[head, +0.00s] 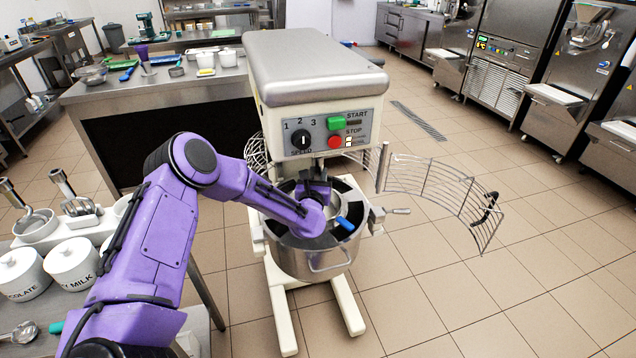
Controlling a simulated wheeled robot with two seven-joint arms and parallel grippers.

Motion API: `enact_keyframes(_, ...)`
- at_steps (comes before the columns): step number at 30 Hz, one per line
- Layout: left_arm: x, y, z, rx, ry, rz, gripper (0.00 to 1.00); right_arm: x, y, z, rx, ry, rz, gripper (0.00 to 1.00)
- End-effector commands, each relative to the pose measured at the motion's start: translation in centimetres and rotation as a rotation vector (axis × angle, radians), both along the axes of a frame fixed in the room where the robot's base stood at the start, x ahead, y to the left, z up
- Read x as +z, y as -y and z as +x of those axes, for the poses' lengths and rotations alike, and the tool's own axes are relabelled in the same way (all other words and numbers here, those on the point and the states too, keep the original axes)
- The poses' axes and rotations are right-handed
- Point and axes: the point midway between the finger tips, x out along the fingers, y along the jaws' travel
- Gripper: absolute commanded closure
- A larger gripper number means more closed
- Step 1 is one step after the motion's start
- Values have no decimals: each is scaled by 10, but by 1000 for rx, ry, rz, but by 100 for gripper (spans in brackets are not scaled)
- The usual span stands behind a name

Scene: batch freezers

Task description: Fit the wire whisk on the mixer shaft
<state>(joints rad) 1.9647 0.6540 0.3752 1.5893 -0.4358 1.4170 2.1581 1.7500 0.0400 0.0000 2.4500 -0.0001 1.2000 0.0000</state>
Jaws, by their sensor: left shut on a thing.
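The stand mixer (318,72) stands in the middle, with its steel bowl (312,262) under the head. My left gripper (318,187) is under the mixer head, just above the bowl opening, near where the shaft comes down. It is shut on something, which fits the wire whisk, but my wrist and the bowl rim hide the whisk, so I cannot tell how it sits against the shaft. The shaft is mostly hidden too. My right gripper is not in view.
The wire bowl guard (430,180) is swung open to the right. A side table at lower left holds white lidded jars (72,264) and steel tools in stands (75,193). A steel counter (160,82) stands behind. The tiled floor at right is clear.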

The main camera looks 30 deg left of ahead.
Motion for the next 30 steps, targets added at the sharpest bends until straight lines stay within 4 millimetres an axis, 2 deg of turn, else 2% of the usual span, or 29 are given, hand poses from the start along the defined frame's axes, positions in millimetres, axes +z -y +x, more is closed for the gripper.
enact_keyframes(4,0,-9,11,2,2,0,98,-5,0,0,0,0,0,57)
enact_keyframes(8,17,-8,11,0,1,0,98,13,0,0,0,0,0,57)
enact_keyframes(9,10,-9,11,0,0,-1,98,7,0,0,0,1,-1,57)
enact_keyframes(30,7,-9,11,0,0,0,98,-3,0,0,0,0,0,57)
